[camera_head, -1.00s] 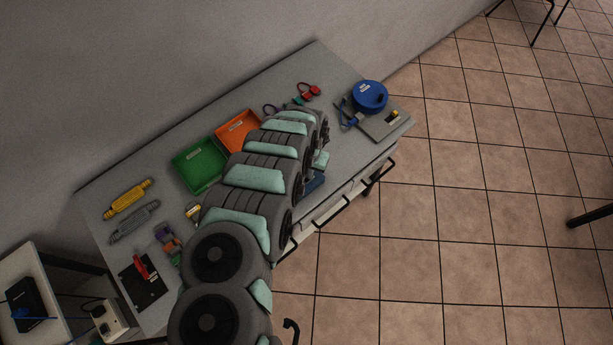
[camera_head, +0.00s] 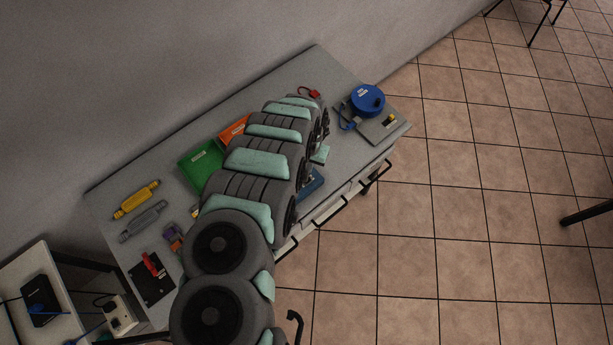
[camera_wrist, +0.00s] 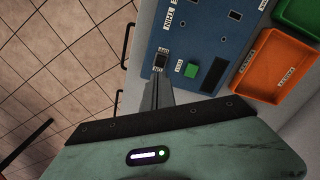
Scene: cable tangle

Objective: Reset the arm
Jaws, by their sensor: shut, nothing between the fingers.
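My gripper (camera_wrist: 158,88) shows in the wrist view as narrow grey fingers held together with nothing between them. In the head view my arm stretches across the workbench (camera_head: 330,75) and hides the gripper. Part of the blue board (camera_head: 311,184) shows beside the arm.
A green tray (camera_head: 187,163) and a partly hidden orange tray (camera_head: 232,130) lie left of the arm. A blue reel (camera_head: 367,100) stands at the bench's right end. Yellow (camera_head: 136,199) and grey (camera_head: 144,221) cable bundles lie at the left. Tiled floor (camera_head: 450,220) is open at right.

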